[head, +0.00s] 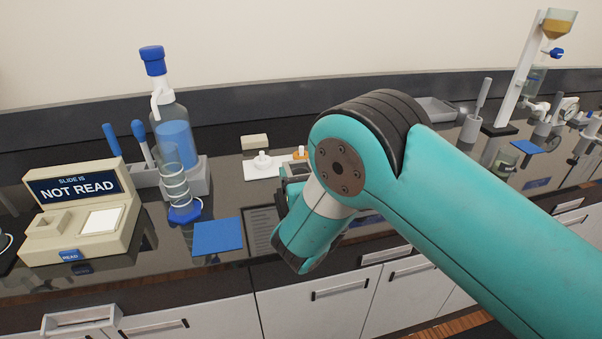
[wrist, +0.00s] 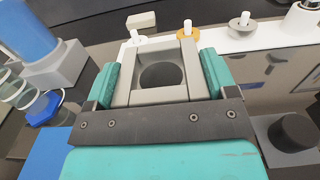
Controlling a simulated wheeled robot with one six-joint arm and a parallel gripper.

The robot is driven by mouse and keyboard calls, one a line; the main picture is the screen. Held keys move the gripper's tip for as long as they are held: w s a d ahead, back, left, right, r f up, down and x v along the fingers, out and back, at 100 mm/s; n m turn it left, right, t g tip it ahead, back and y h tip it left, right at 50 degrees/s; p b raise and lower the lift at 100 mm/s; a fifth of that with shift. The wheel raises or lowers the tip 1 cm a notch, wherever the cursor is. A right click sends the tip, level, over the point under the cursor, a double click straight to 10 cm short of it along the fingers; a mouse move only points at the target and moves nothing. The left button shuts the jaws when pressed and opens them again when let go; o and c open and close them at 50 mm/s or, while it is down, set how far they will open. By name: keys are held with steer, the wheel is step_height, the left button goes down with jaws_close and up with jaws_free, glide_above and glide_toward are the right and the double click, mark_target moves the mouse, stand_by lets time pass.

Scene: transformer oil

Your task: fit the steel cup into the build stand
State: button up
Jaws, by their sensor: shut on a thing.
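My gripper (wrist: 159,78) is shut on a grey square block (wrist: 158,52) with a dark round hollow in its top. One teal finger lies against each side of it. From its grey metal look and hollow it may be the steel cup, but I cannot tell for sure. I cannot make out the build stand with certainty. A grey block with a dark round top (wrist: 293,133) stands at the right of the wrist view.
Beyond the gripper is a white board with a white-stemmed grey disc (wrist: 240,24) and an orange-based peg (wrist: 188,34). A blue-capped bottle (head: 175,135), a blue mat (head: 217,237) and a reader marked NOT READ (head: 80,210) are left. A tall white stand (head: 517,75) is far right.

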steer(key=shift+f, duration=0.3)
steer(key=o, duration=1.9)
steer(key=shift+c, duration=0.2)
steer(key=shift+s+f, duration=0.1)
steer(key=b+v, duration=0.6)
steer(key=shift+f, duration=0.3)
steer(key=b+v, duration=0.2)
steer(key=b, duration=0.2)
steer(key=b+v, duration=0.9)
steer(key=shift+r, duration=0.5)
